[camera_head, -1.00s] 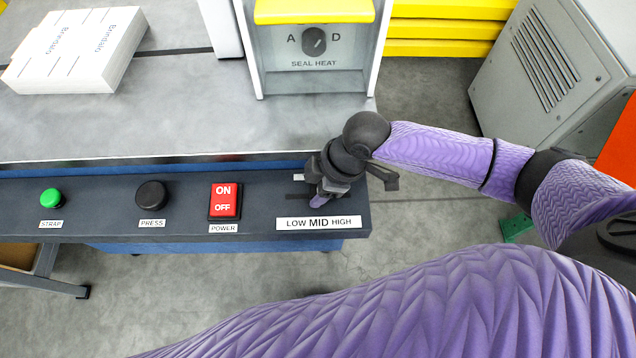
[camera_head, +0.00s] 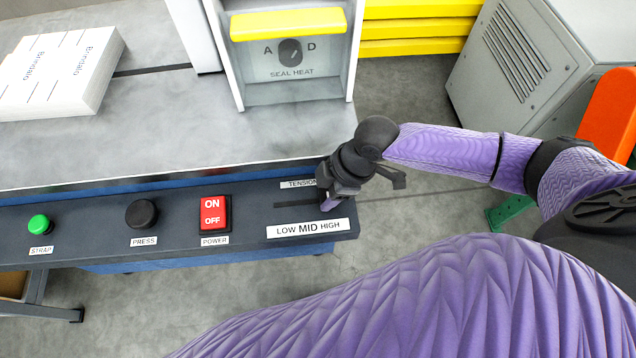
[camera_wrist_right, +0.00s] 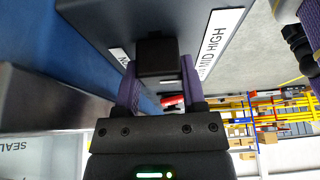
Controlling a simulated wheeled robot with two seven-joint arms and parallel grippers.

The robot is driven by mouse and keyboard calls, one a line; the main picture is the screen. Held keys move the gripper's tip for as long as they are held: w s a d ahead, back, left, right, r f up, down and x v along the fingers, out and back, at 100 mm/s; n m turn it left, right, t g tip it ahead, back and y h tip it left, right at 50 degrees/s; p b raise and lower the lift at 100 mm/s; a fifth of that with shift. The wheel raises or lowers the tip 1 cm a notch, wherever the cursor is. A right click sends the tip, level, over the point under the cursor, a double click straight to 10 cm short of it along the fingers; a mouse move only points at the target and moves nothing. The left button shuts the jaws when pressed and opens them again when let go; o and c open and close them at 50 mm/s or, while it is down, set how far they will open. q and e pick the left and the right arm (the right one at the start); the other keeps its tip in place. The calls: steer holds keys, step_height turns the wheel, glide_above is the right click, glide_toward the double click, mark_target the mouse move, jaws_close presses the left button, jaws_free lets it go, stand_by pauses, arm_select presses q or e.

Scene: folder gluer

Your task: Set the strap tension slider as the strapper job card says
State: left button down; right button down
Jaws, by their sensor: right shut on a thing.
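The tension slider's dark knob (camera_wrist_right: 157,55) sits between the two purple fingers of my right gripper (camera_wrist_right: 158,82) in the right wrist view. In the head view my right gripper (camera_head: 332,203) is shut on it at the right part of the slider slot (camera_head: 292,205), above the word HIGH; the gripper hides the knob there. The scale label (camera_head: 308,228) reads LOW MID HIGH, with MID in bolder letters. A TENSION label (camera_head: 297,184) lies above the slot, partly covered. My left gripper is not in view. No job card that I can make out shows.
On the same dark panel sit a red ON/OFF power switch (camera_head: 213,214), a black PRESS button (camera_head: 141,214) and a green STRAP button (camera_head: 39,224). A SEAL HEAT knob (camera_head: 290,52) is behind. A stack of white cartons (camera_head: 60,75) lies at the back left.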

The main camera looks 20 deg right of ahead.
steer(key=shift+c, duration=1.4)
jaws_free()
steer(key=shift+s+d, duration=0.1)
steer(key=shift+d, duration=0.15)
steer(key=shift+o, duration=0.6)
steer(key=shift+r, duration=0.15)
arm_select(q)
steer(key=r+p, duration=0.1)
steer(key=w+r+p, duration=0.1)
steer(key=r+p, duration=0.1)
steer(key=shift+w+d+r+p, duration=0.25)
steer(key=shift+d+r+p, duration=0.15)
arm_select(e)
steer(key=v, duration=0.9)
steer(key=shift+r, duration=0.3)
steer(key=shift+d, duration=0.1)
